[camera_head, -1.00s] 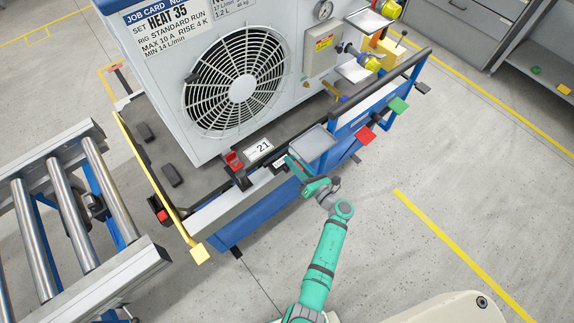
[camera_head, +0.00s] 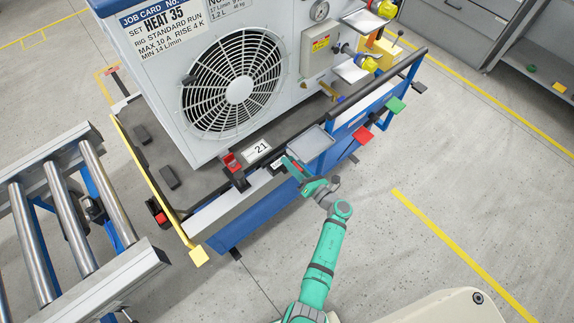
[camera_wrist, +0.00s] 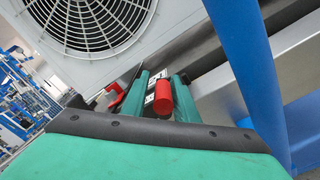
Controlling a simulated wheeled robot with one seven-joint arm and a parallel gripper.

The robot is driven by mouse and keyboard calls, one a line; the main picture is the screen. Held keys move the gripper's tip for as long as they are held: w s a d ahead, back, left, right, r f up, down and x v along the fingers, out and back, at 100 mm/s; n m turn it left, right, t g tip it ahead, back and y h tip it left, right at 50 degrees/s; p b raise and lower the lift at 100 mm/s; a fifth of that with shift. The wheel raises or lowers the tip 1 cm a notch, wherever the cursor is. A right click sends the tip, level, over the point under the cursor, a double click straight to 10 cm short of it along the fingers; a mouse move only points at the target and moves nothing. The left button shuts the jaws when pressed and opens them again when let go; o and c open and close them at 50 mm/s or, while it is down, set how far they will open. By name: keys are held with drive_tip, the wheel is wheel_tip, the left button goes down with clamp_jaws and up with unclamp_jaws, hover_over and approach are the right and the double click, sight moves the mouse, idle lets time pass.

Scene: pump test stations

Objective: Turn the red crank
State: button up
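The red crank shows as a short red cylindrical handle (camera_wrist: 163,98) in the wrist view. It lies between the two green fingers of my gripper (camera_wrist: 160,96). The fingers are apart, with a gap on the left side of the handle; the right finger is close to it, and I cannot tell whether they touch. In the head view my gripper (camera_head: 291,168) is at the front edge of the blue test cart, beside the small grey shelf. There the crank handle is hidden by my gripper.
A red clamp (camera_head: 232,161) stands left of a "21" label (camera_head: 257,150) on the cart. A grey shelf (camera_head: 311,142) and a blue post (camera_wrist: 245,75) are close on the right. A large fan unit (camera_head: 237,88) stands behind. A roller conveyor (camera_head: 70,215) is at left.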

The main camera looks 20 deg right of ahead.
drive_tip(key=shift+d+f, duration=0.1)
drive_tip(key=shift+d, duration=0.05)
drive_tip(key=shift+s+d, duration=0.2)
drive_tip(key=shift+s, duration=0.1)
drive_tip(key=v, duration=1)
drive_tip(key=shift+a, duration=0.2)
drive_tip(key=shift+s, duration=0.1)
